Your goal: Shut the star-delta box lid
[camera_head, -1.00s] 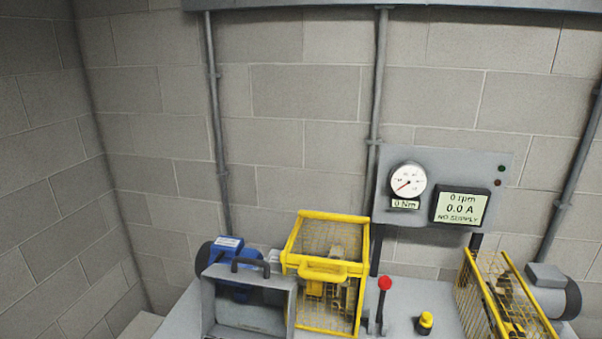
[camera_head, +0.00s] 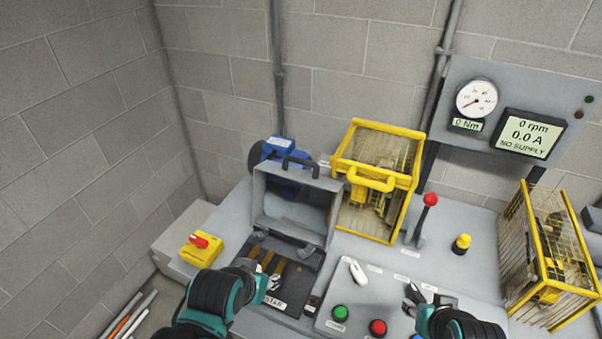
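The star-delta box (camera_head: 325,271) sits on the bench left of centre with its grey lid (camera_head: 257,207) standing open, hinged at the back. A dark handle (camera_head: 300,163) is on the lid's top edge. Dark parts and brass-coloured strips show inside the box, and a label ending in "STAR" is at its front. My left gripper (camera_head: 262,274) appears open over the front left of the box, hiding part of it, away from the lid. My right gripper (camera_head: 426,297) is open and empty over the front panel, right of the box.
A yellow mesh guard (camera_head: 384,147) stands close right of the lid, beside a red-knobbed lever (camera_head: 425,215). A red and yellow switch (camera_head: 201,249) is left of the box. Green (camera_head: 339,312) and red (camera_head: 377,327) buttons lie between my grippers. Another yellow guard (camera_head: 549,260) is at right.

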